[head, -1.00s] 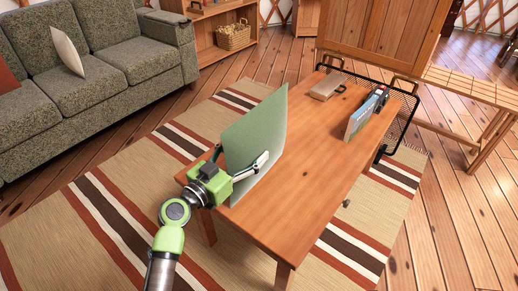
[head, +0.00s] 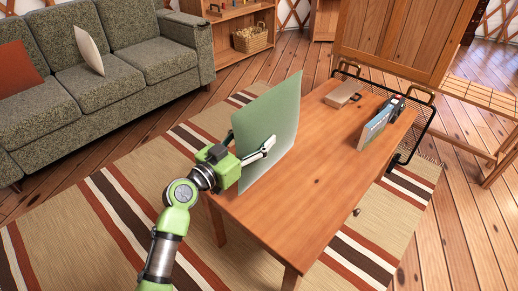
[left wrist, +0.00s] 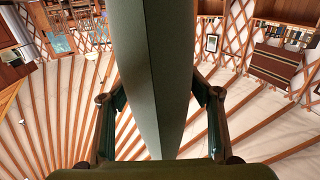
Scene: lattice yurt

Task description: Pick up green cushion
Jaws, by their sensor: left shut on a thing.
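The green cushion (head: 280,115) is a flat, pale green square, held upright on its edge over the near left part of the wooden table (head: 330,195). My left gripper (head: 254,148) is shut on it, with one finger showing across its right face and part of the gripper behind it. In the left wrist view the cushion (left wrist: 160,70) stands edge-on between the two fingers of the left gripper (left wrist: 160,100). Its lower edge seems just above the tabletop, but the gap is hard to judge. My right gripper is not in view.
At the table's far end are a book-like box (head: 343,94), an upright picture book (head: 375,128) and a black wire rack (head: 424,125). A grey-green sofa (head: 110,95) with a white cushion (head: 89,49) stands left. The table's near right part is clear.

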